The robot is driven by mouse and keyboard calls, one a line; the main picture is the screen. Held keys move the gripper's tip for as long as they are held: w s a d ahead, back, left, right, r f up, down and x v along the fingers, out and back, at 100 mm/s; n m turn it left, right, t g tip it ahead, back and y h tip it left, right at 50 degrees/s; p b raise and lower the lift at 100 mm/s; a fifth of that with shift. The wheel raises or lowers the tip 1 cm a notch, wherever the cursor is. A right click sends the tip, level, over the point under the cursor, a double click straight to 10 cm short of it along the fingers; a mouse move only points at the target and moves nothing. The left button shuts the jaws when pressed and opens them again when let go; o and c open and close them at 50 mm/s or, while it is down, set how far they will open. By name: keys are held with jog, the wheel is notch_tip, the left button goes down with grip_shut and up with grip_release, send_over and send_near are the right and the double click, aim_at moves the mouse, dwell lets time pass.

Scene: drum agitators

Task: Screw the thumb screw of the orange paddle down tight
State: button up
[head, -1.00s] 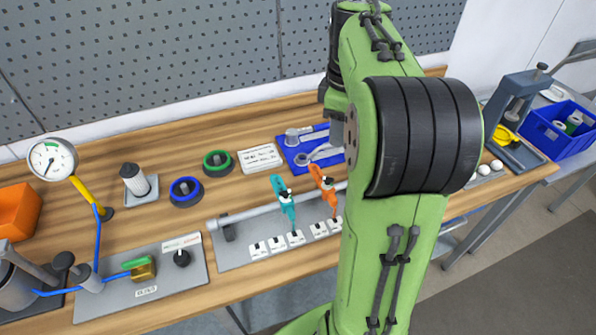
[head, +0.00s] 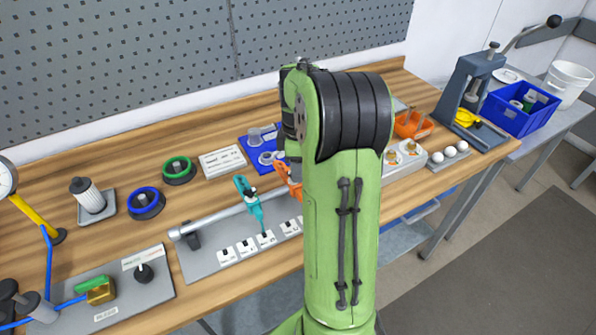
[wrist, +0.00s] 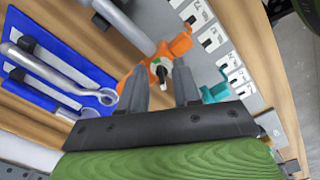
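The orange paddle (wrist: 176,46) is on the shaft (wrist: 124,24) in the wrist view, with a small dark and pale thumb screw (wrist: 162,72) on it. In the head view the orange paddle (head: 284,176) is mostly hidden behind my arm. My gripper (wrist: 160,72) is open, and its two fingers reach toward the paddle with the thumb screw showing in the gap between them. I cannot tell whether either finger touches the screw. The teal paddle (head: 248,203) is on the same shaft (head: 215,220), to the left of the orange one.
A blue tray with wrenches (wrist: 44,75) lies beside the gripper. Blue (head: 146,203) and green (head: 178,171) rings sit to the left. A press (head: 470,88) and blue bin (head: 520,105) stand at the right.

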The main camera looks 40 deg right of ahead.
jog(key=shift+f, duration=0.25)
grip_shut()
jog(key=shift+r+m, duration=0.1)
jog(key=shift+m, duration=0.2)
jog(key=m, duration=0.1)
jog(key=m+p, duration=0.1)
jog(key=m, duration=0.1)
jog(key=shift+s+a+m, duration=0.1)
jog(key=shift+a+m, duration=0.1)
jog(key=shift+m, duration=0.1)
jog(key=m, duration=0.2)
jog(key=m+p, duration=0.1)
jog(key=m, duration=0.1)
jog(key=shift+a+m, duration=0.2)
jog(key=shift+m, duration=0.1)
jog(key=m+p, duration=0.1)
jog(key=m, duration=0.3)
jog(key=shift+a+r, duration=0.1)
jog(key=shift+a, duration=0.05)
jog(key=shift+w+a+m, duration=0.1)
jog(key=shift+w+m, duration=0.1)
jog(key=shift+m, duration=1.6)
